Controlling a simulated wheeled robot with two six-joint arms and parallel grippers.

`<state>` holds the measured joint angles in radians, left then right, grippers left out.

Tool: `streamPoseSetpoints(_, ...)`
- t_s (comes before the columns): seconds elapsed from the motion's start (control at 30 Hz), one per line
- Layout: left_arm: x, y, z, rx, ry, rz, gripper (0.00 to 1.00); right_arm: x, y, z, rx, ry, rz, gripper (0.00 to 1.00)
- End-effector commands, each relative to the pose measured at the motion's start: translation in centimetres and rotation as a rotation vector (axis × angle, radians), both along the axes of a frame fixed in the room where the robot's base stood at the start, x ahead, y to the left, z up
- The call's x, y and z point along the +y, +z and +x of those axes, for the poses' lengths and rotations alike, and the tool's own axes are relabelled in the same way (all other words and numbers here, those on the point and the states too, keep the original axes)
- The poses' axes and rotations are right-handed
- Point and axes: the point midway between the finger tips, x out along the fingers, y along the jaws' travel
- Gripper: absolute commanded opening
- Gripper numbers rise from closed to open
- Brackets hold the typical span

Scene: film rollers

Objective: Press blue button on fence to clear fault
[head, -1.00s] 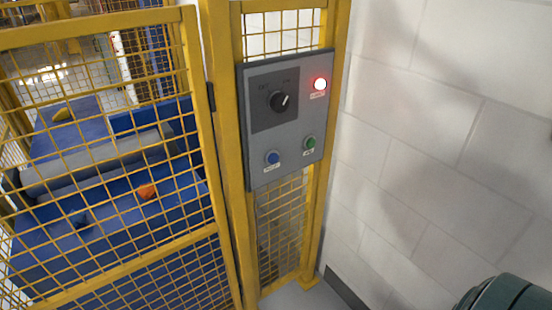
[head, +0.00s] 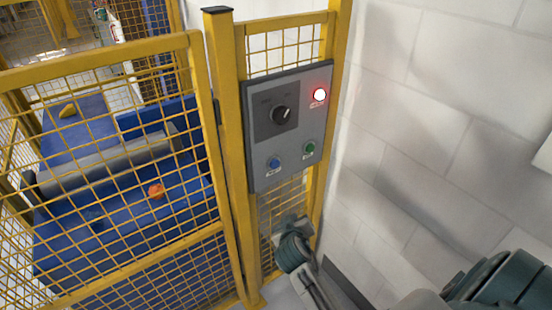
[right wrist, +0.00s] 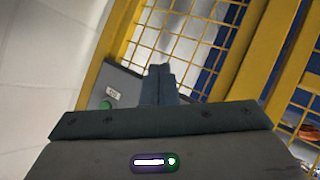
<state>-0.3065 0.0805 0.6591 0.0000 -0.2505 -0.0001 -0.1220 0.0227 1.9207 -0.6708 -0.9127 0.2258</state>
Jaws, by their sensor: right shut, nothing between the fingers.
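The blue button (head: 273,163) sits at the lower left of a grey control panel (head: 258,182) on the yellow fence (head: 222,140). The panel also bears a green button (head: 309,148), a black rotary knob (head: 282,114) and a lit red lamp (head: 319,94). My right gripper (head: 290,225) is shut and empty, just below the panel in the head view and apart from the blue button. In the right wrist view its fingers (right wrist: 160,72) point toward the panel and fence. The green button (right wrist: 105,104) shows there; the blue button does not. My left gripper is out of view.
A white block wall (head: 430,120) stands close on the right. Behind the fence mesh are a blue machine bed (head: 110,235), a grey roller (head: 100,168) and an orange object (head: 156,190). The space before the panel face is clear.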

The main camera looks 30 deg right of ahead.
Motion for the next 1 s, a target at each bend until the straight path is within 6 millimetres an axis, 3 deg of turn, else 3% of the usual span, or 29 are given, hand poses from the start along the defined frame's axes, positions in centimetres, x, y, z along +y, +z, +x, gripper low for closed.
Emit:
streamPoseSetpoints(0.03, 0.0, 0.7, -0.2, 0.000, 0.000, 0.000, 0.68, -0.3, 3.5, 0.2, -0.045, -0.021, -0.012, 0.00)
streamPoseSetpoints(0.1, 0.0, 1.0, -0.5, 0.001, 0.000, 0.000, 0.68, -0.7, 6.6, 0.1, -0.089, -0.049, -0.027, 0.00)
streamPoseSetpoints(0.2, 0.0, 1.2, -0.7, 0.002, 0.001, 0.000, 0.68, -1.1, 9.8, -0.1, -0.139, -0.080, -0.041, 0.00)
streamPoseSetpoints(0.3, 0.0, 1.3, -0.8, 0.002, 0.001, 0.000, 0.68, -1.4, 11.6, -0.3, -0.167, -0.098, -0.048, 0.00)
streamPoseSetpoints(0.77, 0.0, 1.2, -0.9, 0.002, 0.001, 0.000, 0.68, -1.4, 12.1, -0.3, -0.177, -0.105, -0.051, 0.00)
streamPoseSetpoints(1.0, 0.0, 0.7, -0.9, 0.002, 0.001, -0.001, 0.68, -1.3, 12.0, 2.0, -0.178, -0.105, -0.050, 0.00)
